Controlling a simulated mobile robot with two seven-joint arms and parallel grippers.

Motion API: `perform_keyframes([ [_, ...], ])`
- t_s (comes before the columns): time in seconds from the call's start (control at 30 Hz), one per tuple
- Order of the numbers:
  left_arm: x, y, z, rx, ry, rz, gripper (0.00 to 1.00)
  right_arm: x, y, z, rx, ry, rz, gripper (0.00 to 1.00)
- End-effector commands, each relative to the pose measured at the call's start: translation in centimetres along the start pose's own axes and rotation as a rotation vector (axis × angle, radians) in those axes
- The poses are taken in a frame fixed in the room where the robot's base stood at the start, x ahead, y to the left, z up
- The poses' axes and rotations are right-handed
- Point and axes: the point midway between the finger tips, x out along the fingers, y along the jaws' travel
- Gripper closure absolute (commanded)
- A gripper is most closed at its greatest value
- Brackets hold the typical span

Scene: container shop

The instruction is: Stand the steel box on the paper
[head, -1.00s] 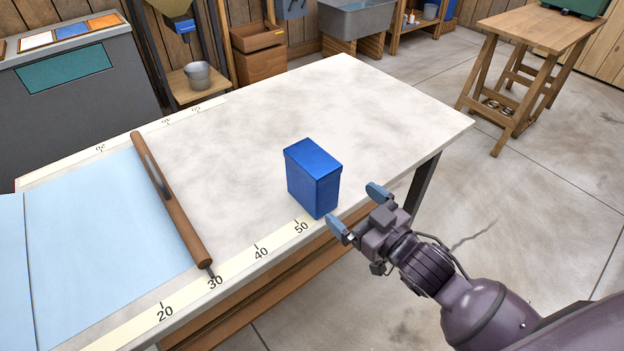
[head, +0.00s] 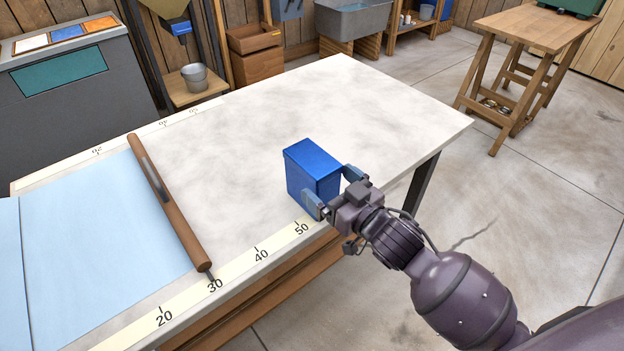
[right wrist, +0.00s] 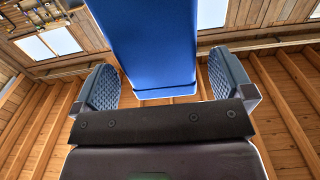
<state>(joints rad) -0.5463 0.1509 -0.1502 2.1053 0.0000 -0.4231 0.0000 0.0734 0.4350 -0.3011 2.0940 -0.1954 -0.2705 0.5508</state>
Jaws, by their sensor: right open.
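The steel box is a blue upright box (head: 312,170) on the pale tabletop near its front edge, by the 50 mark. My right gripper (head: 332,190) is open with one finger on each side of the box's near end. In the right wrist view the blue box (right wrist: 150,45) stands between the two padded fingers, with a gap showing on either side. The paper (head: 95,245) is a light blue sheet on the left part of the table. My left gripper is not in view.
A wooden bar (head: 168,203) lies across the table at the paper's right edge, between paper and box. A numbered scale strip (head: 262,254) runs along the front edge. The tabletop (head: 330,100) behind the box is clear.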

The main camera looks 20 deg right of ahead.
Motion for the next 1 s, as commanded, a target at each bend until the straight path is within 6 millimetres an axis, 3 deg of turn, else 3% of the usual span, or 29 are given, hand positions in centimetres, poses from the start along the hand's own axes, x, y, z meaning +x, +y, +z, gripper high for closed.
perform_keyframes([
  [0.3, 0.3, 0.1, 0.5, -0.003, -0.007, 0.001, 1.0, 3.6, -0.1, 0.0, 0.0, -0.002, 0.0, 0.01],
  [0.67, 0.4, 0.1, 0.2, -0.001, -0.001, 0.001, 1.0, 4.2, -0.1, -0.1, 0.001, -0.001, 0.001, 0.03],
  [1.0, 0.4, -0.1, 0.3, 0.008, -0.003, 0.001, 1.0, 4.1, -0.1, -0.1, 0.0, -0.001, 0.0, 0.55],
])
